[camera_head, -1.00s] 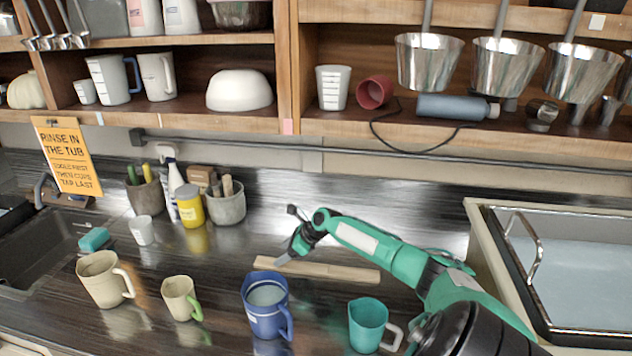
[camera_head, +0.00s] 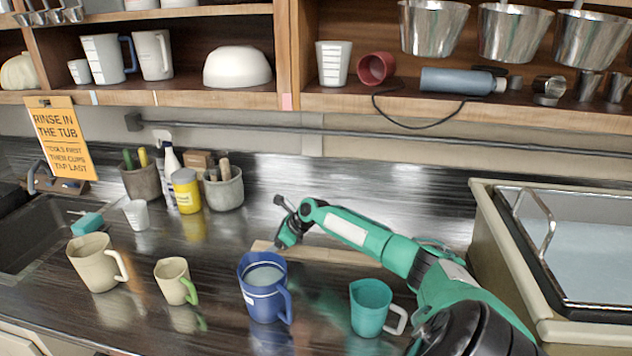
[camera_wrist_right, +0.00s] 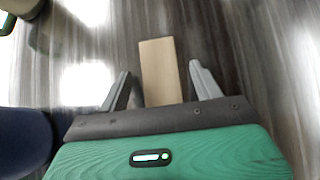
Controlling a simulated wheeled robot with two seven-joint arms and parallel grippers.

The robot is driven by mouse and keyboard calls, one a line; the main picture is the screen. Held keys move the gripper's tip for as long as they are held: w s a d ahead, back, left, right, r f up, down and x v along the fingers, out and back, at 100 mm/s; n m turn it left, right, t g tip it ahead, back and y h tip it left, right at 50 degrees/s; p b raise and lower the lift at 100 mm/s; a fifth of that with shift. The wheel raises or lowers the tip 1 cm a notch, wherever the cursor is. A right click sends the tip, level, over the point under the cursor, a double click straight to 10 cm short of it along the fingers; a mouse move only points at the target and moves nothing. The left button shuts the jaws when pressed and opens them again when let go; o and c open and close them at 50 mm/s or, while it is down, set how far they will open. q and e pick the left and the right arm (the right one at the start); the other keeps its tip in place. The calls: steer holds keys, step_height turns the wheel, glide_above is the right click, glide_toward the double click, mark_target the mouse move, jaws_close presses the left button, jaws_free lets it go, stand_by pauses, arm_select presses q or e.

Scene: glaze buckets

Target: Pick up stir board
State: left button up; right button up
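The stir board (camera_head: 335,254) is a flat pale wooden strip lying on the dark counter behind the blue and teal mugs. In the head view my right arm hides part of it. My right gripper (camera_head: 281,243) is over the board's left part, pointing down. In the right wrist view the board (camera_wrist_right: 161,72) runs up between the two fingers of my right gripper (camera_wrist_right: 160,85), which stand apart with a gap on each side. The gripper is open and holds nothing. My left gripper is not in view.
A blue mug (camera_head: 262,290) stands close in front of the board's left end. A teal mug (camera_head: 369,308) stands below my right forearm. A grey pot (camera_head: 223,190) stands behind left. A tub (camera_head: 490,240) is at the right. Bare counter lies behind the board.

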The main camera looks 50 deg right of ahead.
steer(key=c, duration=1.1)
steer(key=shift+c, duration=0.2)
steer(key=shift+r, duration=0.1)
